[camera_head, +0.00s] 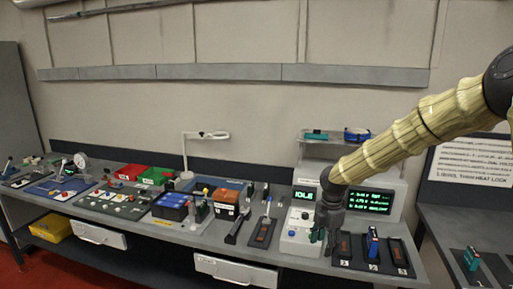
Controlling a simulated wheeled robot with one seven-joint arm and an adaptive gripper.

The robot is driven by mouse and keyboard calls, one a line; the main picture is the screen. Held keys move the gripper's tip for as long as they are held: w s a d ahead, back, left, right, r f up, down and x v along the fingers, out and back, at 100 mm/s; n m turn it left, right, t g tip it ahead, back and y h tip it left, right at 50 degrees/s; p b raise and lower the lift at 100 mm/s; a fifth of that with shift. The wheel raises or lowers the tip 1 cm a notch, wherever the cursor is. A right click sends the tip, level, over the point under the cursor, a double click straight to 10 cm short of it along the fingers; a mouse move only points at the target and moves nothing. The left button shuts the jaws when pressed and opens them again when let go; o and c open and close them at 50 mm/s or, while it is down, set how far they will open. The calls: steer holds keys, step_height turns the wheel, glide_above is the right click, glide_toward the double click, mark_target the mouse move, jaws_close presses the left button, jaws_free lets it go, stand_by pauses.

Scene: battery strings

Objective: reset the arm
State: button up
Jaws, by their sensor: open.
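My arm, in a pale yellow ribbed sleeve, reaches in from the upper right of the head view. My dark gripper (323,240) hangs down at its end, over the right part of the long workbench (275,254). It is small and dark here, and I see nothing held in it. It is in front of the tester unit with the display reading "IDLE" (305,196), left of a black tray with numbered slots (386,268). A blue battery-like block (373,242) stands in that tray. The fingertips are hard to make out.
A blue battery box (170,206), an orange-brown box (226,203) and a white lamp (185,150) stand further left. A side bench (440,215) at the right holds a teal block (471,258). The bench's front edge is narrow.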

step_height(320, 180, down, 10)
steer(key=a+m, duration=0.2)
steer(key=a, duration=0.1)
steer(key=s+a+f+m+g+y+b, duration=0.1)
steer(key=s+a+f+m+y+b, duration=0.15)
steer(key=s+f+m, duration=1.05)
steer(key=s+d+f+m+h+b, duration=0.1)
steer(key=s+d+f+m, duration=0.1)
steer(key=s+f, duration=0.4)
steer(key=s+d+f+m+b, duration=0.1)
steer(key=s+f+m, duration=0.3)
steer(key=s, duration=1.1)
steer(key=s+d+f+m+h+b, duration=0.1)
steer(key=s+d+f+m, duration=0.1)
steer(key=s+f, duration=0.6)
steer(key=s+d, duration=0.1)
steer(key=s, duration=0.2)
steer(key=shift+s+m+t+h, duration=0.25)
steer(key=shift+m+t+h, duration=0.1)
steer(key=shift+m+t, duration=0.05)
